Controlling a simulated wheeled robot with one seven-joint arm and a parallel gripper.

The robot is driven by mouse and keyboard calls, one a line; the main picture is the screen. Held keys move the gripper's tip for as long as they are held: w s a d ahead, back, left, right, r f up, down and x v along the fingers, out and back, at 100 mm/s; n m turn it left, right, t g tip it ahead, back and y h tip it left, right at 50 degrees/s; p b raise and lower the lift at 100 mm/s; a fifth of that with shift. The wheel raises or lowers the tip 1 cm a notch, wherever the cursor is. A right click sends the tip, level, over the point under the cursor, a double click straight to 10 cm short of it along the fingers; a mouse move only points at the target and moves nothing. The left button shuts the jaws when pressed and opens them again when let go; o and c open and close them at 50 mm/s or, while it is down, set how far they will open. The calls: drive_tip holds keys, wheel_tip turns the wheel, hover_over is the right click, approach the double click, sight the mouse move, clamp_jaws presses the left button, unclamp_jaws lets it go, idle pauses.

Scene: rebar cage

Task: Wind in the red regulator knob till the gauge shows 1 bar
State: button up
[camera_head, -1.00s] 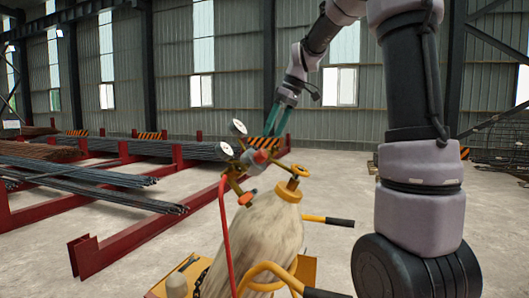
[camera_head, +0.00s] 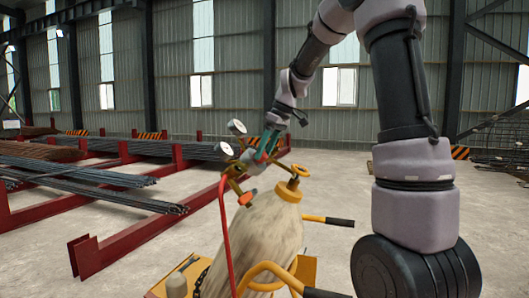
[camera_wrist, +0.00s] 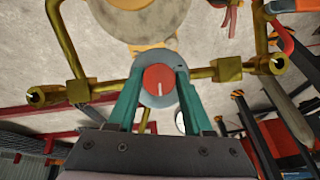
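The red regulator knob (camera_wrist: 158,78), with a white line pointing down in the picture, sits before a round grey body in the wrist view. My gripper (camera_wrist: 159,68) has its teal fingers on either side of the knob; whether they press on it is unclear. In the head view, my gripper (camera_head: 262,150) is at the regulator and mostly covers the knob. Two round white-faced gauges, an upper one (camera_head: 237,127) and a lower one (camera_head: 224,149), stand left of it. Their readings are too small to make out.
The pale gas cylinder (camera_head: 265,235) stands below the brass fittings, with a red hose (camera_head: 225,235) down its left side. Yellow trolley handles with black grips (camera_head: 340,222) stick out to the right. Red racks with steel bars (camera_head: 90,172) are at left.

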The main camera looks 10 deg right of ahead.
clamp_jaws()
drive_tip(key=shift+m, duration=0.3)
drive_tip(key=m, duration=0.1)
drive_tip(key=m+g+y, duration=0.1)
drive_tip(key=shift+w+d+m, duration=0.15)
drive_tip(key=shift+m, duration=0.25)
drive_tip(key=shift+m+g+y, duration=0.6)
drive_tip(key=shift+m+y, duration=0.3)
drive_tip(key=shift+m, duration=0.7)
drive_tip(key=o, duration=1)
unclamp_jaws()
drive_tip(key=shift+o, duration=0.2)
